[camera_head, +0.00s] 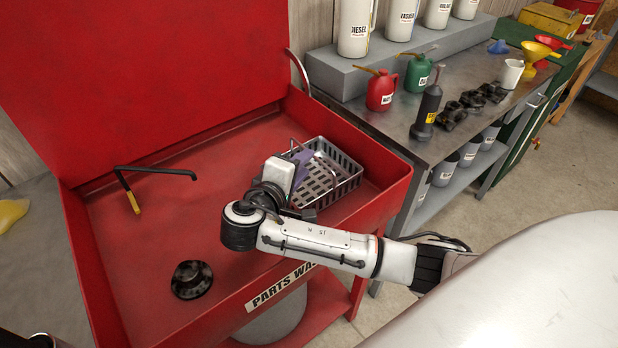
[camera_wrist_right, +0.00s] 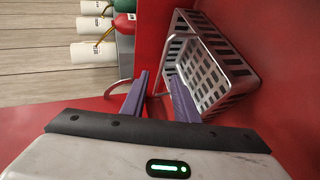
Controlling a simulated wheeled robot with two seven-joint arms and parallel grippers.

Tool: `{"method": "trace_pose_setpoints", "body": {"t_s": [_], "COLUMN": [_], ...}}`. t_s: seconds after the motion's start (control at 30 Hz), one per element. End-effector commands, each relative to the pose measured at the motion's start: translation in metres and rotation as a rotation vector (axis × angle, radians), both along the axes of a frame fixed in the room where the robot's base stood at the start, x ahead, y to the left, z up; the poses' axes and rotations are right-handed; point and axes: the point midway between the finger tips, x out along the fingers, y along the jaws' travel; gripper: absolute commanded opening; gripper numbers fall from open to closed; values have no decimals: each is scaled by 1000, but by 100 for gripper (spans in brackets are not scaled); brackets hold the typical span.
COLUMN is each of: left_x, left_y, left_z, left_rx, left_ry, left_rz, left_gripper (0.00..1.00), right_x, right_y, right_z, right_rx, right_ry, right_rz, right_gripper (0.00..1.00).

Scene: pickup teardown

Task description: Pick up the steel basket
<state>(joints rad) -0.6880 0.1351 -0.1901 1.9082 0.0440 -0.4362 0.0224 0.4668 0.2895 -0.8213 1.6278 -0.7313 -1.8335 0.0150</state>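The steel basket (camera_head: 340,178) is a slotted metal tray with a thin wire handle. It rests in the red parts washer (camera_head: 225,180), near the right end of its basin. In the right wrist view, the basket (camera_wrist_right: 222,68) is tilted in the picture, its handle arching toward the fingers. My right gripper (camera_head: 300,162) is over the basket's left side, partly covering it. Its two purple fingers (camera_wrist_right: 160,97) are apart, with the handle close to their tips; I cannot tell whether they touch it. My left gripper is out of view.
A black spout with a yellow tip (camera_head: 134,202) and a dark round part (camera_head: 192,279) are in the basin. The washer's raised walls surround the basket. A workbench (camera_head: 400,128) on the right carries a red oil can (camera_head: 381,92), a green one (camera_head: 418,75) and white jugs.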

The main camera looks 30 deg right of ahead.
Motion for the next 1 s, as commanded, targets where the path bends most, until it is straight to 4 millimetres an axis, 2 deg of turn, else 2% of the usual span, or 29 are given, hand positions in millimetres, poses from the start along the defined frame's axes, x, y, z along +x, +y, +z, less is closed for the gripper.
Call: {"method": "trace_pose_setpoints", "body": {"t_s": [0.33,0.63,0.67,0.8,1.0], "left_x": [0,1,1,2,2], "left_y": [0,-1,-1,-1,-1], "left_z": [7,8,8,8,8], "left_rx": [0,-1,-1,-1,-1], "left_ry": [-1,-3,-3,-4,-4], "left_rz": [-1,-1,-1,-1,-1], "left_gripper": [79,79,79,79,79], "right_x": [28,31,31,31,31], "right_y": [-33,-38,-38,-38,-38], "right_z": [-14,-18,-18,-17,-18], "right_rx": [-3,0,0,0,0], "right_ry": [-1,-1,-1,-1,0], "right_rz": [-2,-1,-1,-1,-1], "right_gripper": [28,28,26,2,0]}}
